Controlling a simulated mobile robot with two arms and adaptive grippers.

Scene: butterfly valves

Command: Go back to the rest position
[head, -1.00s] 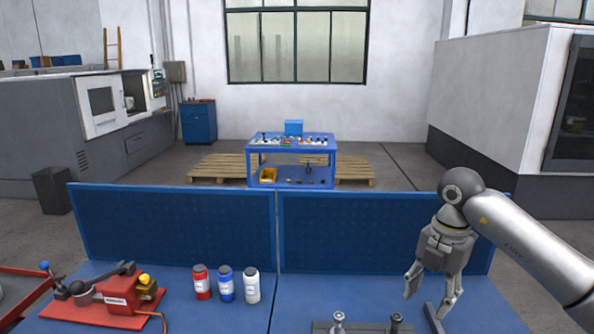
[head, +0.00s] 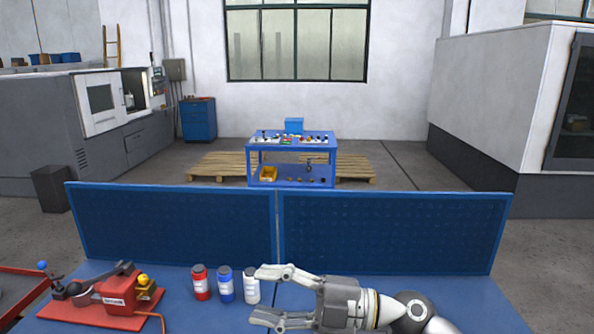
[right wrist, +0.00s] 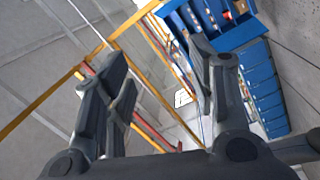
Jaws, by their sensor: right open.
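My right gripper (head: 264,296) lies level at the bottom of the head view, fingers pointing left. Its jaws are apart with nothing between them. In the right wrist view the fingers (right wrist: 160,65) are also spread and empty, with walls, beams and blue shelving behind them. In the head view the upper finger overlaps the white bottle (head: 251,290); I cannot tell if they touch. My left gripper is out of view.
A red bottle (head: 201,284) and a blue bottle (head: 226,286) stand left of the white one. A red bench device (head: 115,298) sits further left. Blue panels (head: 175,228) edge the back of the bench. A blue trolley (head: 292,142) stands beyond on the floor.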

